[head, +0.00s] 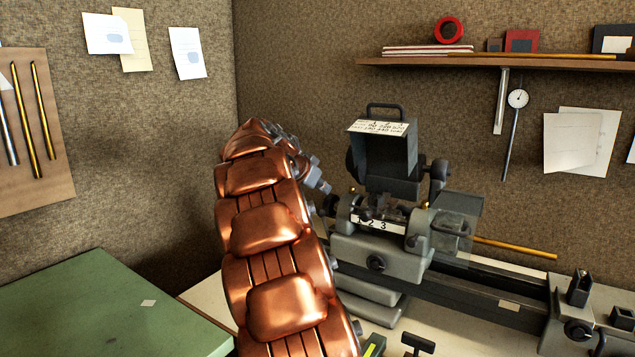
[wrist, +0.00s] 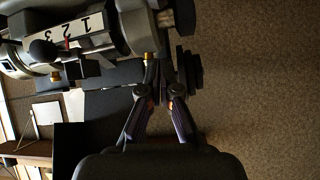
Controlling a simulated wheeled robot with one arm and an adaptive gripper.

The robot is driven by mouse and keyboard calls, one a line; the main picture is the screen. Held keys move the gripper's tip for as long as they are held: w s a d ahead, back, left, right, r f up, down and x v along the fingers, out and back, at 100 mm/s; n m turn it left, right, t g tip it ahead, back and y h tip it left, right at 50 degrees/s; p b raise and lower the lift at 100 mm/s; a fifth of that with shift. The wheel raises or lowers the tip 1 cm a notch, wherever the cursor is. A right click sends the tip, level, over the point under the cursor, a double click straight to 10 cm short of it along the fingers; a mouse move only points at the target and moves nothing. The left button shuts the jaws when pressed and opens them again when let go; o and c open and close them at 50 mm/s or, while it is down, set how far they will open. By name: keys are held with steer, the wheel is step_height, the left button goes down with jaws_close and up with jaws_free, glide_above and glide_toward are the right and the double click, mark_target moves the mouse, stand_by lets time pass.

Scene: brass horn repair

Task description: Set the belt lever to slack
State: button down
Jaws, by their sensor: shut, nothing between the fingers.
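The grey lathe headstock (head: 380,245) stands on the bench, with a white 1-2-3 plate (head: 380,222) on its front. The plate also shows in the wrist view (wrist: 88,32), with a red mark and a black ball-ended handle (wrist: 42,50) beside it. I cannot tell for certain which handle is the belt lever, or its setting. My gripper (wrist: 163,75) is shut and empty, its fingertips between a brass fitting (wrist: 148,64) on the headstock and a black stepped part (wrist: 190,70). I cannot tell whether they touch. In the head view my gripper (head: 319,184) is left of the headstock.
A raised dark cover (head: 384,150) with a label stands above the headstock. The lathe bed (head: 480,301) and a brass rod (head: 515,248) extend right. A green-topped surface (head: 95,305) lies at left. A shelf (head: 500,63) hangs on the back wall.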

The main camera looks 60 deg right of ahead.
steer(key=shift+w+d+f+p, duration=0.15)
steer(key=shift+f+p, duration=0.3)
steer(key=shift+f, duration=0.45)
steer(key=shift+d+f+p, duration=0.25)
steer(key=shift+f+p, duration=0.25)
steer(key=shift+f, duration=0.4)
steer(key=shift+w+d+f+p, duration=0.15)
steer(key=shift+f+p, duration=0.3)
steer(key=shift+f, duration=0.45)
steer(key=shift+a+f+b, duration=0.1)
steer(key=shift+f+b, duration=0.1)
steer(key=shift+b, duration=0.45)
